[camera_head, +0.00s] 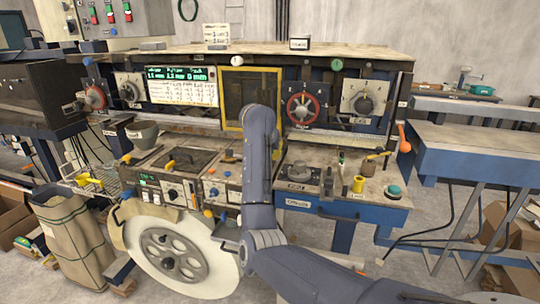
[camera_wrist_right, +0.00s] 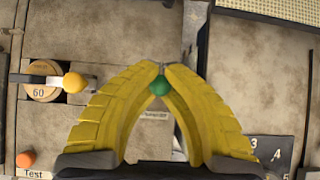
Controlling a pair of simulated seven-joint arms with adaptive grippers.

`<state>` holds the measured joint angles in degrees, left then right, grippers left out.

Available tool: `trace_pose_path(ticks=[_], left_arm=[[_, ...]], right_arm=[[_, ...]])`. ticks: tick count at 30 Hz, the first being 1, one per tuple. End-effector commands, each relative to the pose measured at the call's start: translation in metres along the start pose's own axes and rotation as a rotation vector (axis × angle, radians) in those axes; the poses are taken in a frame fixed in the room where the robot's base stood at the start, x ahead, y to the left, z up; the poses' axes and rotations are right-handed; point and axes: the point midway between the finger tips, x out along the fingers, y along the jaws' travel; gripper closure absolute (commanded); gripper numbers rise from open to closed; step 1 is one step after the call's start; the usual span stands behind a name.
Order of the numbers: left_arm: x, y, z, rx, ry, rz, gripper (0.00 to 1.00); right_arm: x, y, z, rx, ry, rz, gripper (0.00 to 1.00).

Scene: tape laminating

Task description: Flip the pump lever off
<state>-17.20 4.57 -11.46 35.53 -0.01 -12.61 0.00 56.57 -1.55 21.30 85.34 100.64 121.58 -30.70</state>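In the wrist view, the two yellow fingers of my right gripper (camera_wrist_right: 158,66) lean together and their tips nearly meet. A green ball knob (camera_wrist_right: 159,87) shows in the narrow gap just below the tips; whether it is gripped or lies beyond them I cannot tell. In the head view my right arm hides its own gripper, which is over or behind the front panel. A lever with a yellow knob (camera_wrist_right: 75,82) is left of the fingers, on a dial marked 60. My left gripper is out of view.
An orange knob (camera_wrist_right: 26,159) is at the wrist view's lower left. In the head view, a large white wheel (camera_head: 170,252) stands below the panel. A small worktop (camera_head: 325,205) with several parts is right of my arm. A paper sack (camera_head: 72,240) stands at left.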

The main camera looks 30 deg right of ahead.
Motion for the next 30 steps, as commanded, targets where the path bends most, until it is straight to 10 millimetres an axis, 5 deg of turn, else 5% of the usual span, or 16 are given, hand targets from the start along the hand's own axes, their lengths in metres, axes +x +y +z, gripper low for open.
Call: trace_pose_path(ticks=[28, 30], left_arm=[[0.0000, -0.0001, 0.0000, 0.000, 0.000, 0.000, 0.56], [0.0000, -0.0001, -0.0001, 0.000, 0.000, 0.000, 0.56]], right_arm=[[0.0060, -0.0001, 0.0058, 0.000, 0.184, 0.000, 1.00], [0.0060, -0.0001, 0.0058, 0.000, 0.184, 0.000, 0.88]])
